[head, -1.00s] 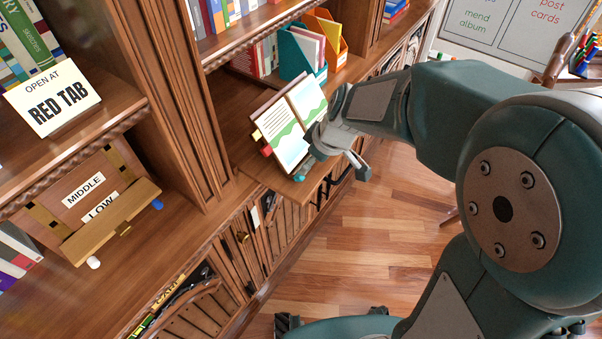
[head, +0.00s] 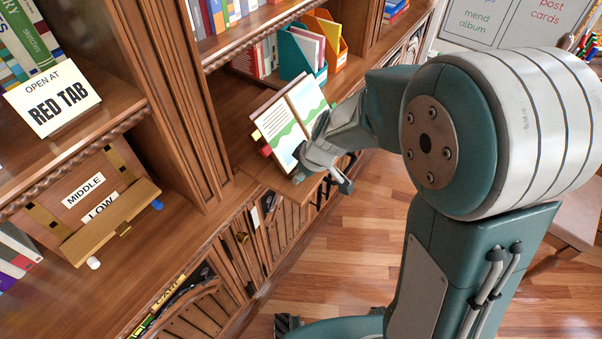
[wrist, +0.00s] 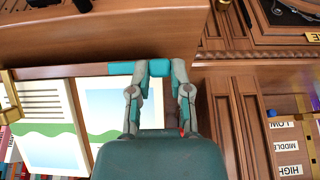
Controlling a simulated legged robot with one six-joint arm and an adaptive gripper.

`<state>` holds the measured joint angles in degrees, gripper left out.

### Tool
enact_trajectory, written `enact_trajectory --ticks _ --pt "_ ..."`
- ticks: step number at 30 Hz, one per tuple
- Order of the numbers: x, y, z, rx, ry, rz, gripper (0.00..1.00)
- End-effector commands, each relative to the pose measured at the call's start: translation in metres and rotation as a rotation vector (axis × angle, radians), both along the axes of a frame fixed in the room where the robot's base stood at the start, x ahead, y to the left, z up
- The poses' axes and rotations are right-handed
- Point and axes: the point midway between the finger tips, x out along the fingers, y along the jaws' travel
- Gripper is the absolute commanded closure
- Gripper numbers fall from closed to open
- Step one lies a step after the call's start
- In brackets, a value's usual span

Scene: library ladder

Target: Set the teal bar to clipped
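The open book (head: 292,118) stands tilted on a wooden stand on the shelf ledge, and its pages also show in the wrist view (wrist: 105,110). The teal bar (wrist: 160,68) lies along the stand's lower lip. Part of it shows to the left of the left finger (wrist: 120,68). In the head view only a small teal bit (head: 298,179) shows at the book's lower corner. My gripper (head: 325,172) is at that corner. In the wrist view its two fingers (wrist: 160,76) stand apart, one on each side of a teal piece; firm contact is not clear.
Left of the stand are a wooden panel with MIDDLE and LOW labels (head: 84,190) and a RED TAB sign (head: 52,98). Teal (head: 303,58) and orange (head: 330,42) file holders stand behind the book. The floor (head: 345,245) in front of the cabinet is largely clear.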

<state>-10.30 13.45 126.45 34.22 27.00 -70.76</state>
Motion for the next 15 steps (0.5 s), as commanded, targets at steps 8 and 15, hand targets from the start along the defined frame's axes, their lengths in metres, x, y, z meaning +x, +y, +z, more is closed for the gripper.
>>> enact_trajectory --ticks 8,15 --pt "-0.0001 -0.0005 -0.0005 0.006 0.011 -0.009 1.00" --pt "0.0026 0.0004 0.0024 0.052 0.072 -0.063 1.00"
